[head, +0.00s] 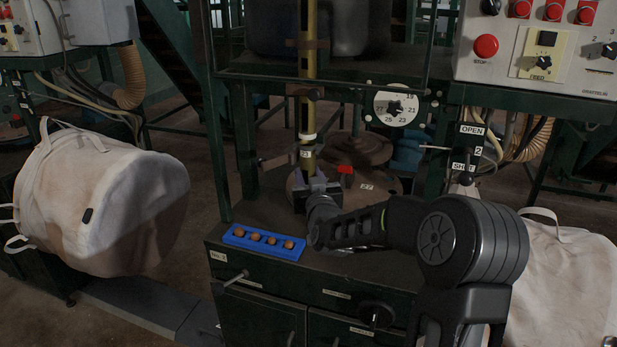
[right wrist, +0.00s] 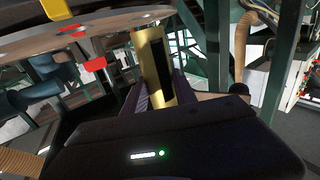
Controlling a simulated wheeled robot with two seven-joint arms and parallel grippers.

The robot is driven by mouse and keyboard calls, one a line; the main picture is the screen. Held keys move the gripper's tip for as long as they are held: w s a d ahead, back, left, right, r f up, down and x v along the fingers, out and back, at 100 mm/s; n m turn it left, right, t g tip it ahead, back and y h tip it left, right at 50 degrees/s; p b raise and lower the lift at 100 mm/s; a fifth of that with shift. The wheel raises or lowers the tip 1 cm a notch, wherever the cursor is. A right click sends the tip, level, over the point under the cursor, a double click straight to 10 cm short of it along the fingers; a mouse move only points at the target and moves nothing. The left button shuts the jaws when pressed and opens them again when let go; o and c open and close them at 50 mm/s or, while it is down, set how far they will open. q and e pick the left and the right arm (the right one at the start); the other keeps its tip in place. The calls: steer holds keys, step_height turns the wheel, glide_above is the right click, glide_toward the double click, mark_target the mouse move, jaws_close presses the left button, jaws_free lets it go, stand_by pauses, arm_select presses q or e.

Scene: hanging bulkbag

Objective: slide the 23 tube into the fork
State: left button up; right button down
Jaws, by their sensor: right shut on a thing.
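A brass tube (head: 308,115) stands upright in the middle of the head view, with a pale ring and a small numbered label low on it. My left gripper is not in view.
A round plate (head: 380,184) marked 27 with a red clip (head: 345,170) lies behind my right gripper. A blue tray (head: 264,242) with several brown balls is on the green cabinet (head: 270,284). A numbered dial (head: 395,106) and control panel (head: 540,45) are at right; white bags (head: 100,200) flank the cabinet.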

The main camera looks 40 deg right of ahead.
steer(key=c, duration=0.9)
jaws_free()
steer(key=v, duration=0.8)
steer(key=shift+b, duration=0.35)
